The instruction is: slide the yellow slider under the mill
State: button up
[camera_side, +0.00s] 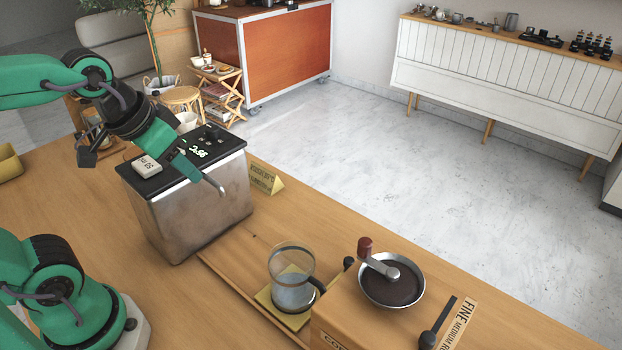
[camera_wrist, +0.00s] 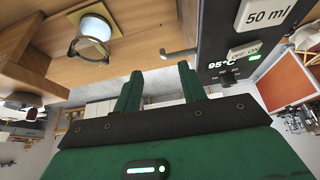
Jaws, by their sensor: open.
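The yellow slider (camera_side: 267,298) is a flat square plate on a wooden board. A glass jug (camera_side: 293,293) with a dark handle stands on it. Both slider (camera_wrist: 103,53) and jug (camera_wrist: 92,29) show at the upper left of the wrist view. The mill (camera_side: 330,327), a wooden box with a crank and a round metal hopper, stands just right of the slider, which is outside it. My gripper (camera_side: 188,168) is beside the boiler's front top, well left of the slider. In the wrist view its fingers (camera_wrist: 158,82) are apart with nothing between them.
The metal boiler (camera_side: 195,212) has a 95°C display, a 50 ml button and a spout (camera_side: 215,187) close to my fingers. A lever (camera_side: 438,323) and a grind scale (camera_side: 459,322) are on the mill.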

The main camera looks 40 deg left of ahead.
jog(key=w+d+g, duration=0.1)
jog(key=w+d, duration=0.3)
jog(key=w, duration=0.3)
jog(key=m+g, duration=0.3)
jog(key=g, duration=0.1)
send_over(349, 260)
jog(key=f, duration=1.4)
jog(key=shift+a+f, duration=0.25)
jog(key=shift+f, duration=0.1)
jog(key=shift+d+f, duration=0.3)
jog(key=shift+f, duration=0.15)
jog(key=shift+f, duration=3.75)
